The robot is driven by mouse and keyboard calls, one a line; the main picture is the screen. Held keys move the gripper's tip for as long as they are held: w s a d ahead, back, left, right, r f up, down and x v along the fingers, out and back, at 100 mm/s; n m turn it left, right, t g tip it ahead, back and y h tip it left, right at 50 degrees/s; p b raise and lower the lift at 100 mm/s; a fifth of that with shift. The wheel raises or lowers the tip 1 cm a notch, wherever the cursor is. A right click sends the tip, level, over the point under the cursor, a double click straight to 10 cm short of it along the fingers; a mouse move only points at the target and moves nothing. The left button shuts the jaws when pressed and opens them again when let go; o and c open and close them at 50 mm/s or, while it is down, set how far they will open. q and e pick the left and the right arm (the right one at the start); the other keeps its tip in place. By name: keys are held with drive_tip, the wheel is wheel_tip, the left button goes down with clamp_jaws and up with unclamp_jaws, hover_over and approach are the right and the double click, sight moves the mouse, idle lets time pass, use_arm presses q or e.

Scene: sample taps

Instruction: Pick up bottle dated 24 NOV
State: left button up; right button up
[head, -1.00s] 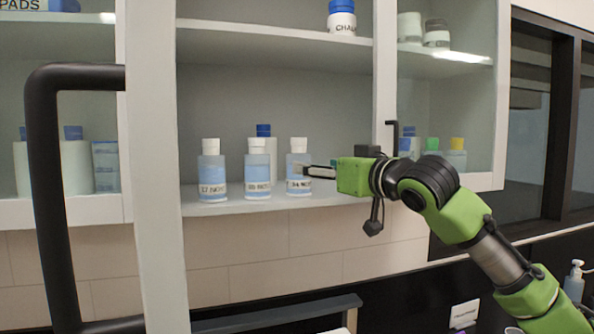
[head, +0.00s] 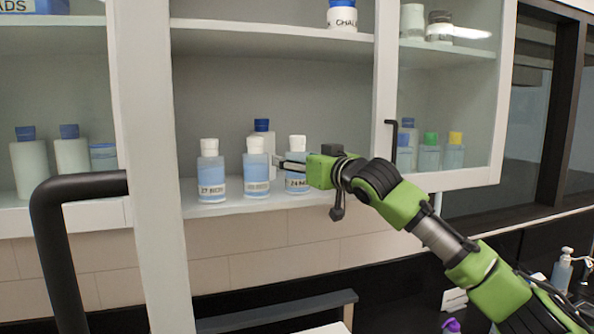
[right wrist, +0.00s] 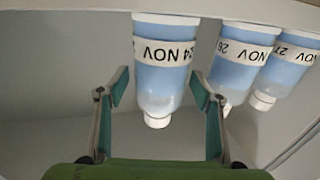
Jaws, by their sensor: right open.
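The bottle labelled 24 NOV (head: 298,184) is the rightmost of three clear bottles with blue liquid and white caps on the cabinet shelf. In the right wrist view it hangs upside down in the picture (right wrist: 160,72), its label readable. My right gripper (head: 284,164) reaches in from the right at the bottle's upper part and partly covers it in the head view. In the right wrist view its two fingers (right wrist: 160,88) are open, one either side of the bottle, with visible gaps. My left gripper is not in view.
Bottles labelled 26 NOV (head: 256,172) and 27 NOV (head: 211,175) stand to the left. A blue-capped bottle (head: 262,127) stands behind. The upper shelf (head: 270,38) is above. A cabinet frame (head: 385,90) is at right, and a black curved bar (head: 45,235) at left.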

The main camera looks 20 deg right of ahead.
drive_tip(key=shift+s, duration=0.1)
drive_tip(key=shift+c, duration=0.4)
drive_tip(key=c, duration=1.3)
drive_tip(key=shift+r, duration=0.1)
